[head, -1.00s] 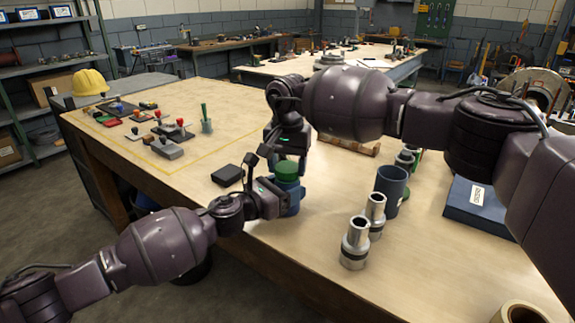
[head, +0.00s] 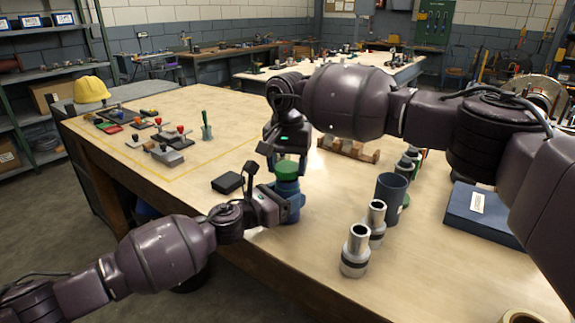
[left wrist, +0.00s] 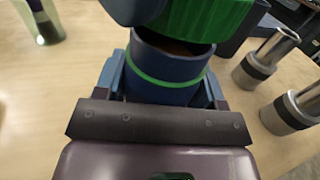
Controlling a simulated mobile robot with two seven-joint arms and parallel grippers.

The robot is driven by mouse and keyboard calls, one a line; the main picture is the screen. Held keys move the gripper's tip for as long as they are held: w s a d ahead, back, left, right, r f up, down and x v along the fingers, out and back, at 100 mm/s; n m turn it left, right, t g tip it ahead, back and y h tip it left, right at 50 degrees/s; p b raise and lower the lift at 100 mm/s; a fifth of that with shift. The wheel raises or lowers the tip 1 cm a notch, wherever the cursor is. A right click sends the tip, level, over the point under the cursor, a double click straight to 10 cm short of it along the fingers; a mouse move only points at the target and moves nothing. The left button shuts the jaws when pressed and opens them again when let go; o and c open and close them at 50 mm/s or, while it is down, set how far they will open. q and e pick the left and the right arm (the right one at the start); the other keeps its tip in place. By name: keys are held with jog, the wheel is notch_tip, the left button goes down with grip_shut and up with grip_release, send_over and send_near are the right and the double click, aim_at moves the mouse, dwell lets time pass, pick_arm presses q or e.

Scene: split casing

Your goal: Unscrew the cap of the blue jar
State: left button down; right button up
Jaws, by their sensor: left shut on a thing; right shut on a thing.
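The blue jar (head: 290,213) stands upright near the front edge of the wooden table. My left gripper (head: 288,207) is shut around its body; the jar also shows between the fingers in the left wrist view (left wrist: 168,92), with a light green ring around it. The green cap (head: 286,170) is held from above by my right gripper (head: 287,164), which is shut on it. In the left wrist view the cap (left wrist: 205,18) sits above the jar's rim, and a brown inside shows in the gap between them. The cap's far side is hidden.
A black box (head: 227,183) lies left of the jar. Metal cylinders (head: 355,252) and a dark blue cup (head: 390,192) stand to the right, with a blue case (head: 484,214) beyond. Stamp-like tools (head: 166,155) lie in the yellow-marked area at the left.

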aim_at(287, 167)
jog(key=shift+r, duration=2)
pick_arm(q)
jog(key=shift+c, duration=0.7)
grip_release()
jog(key=shift+s, duration=0.1)
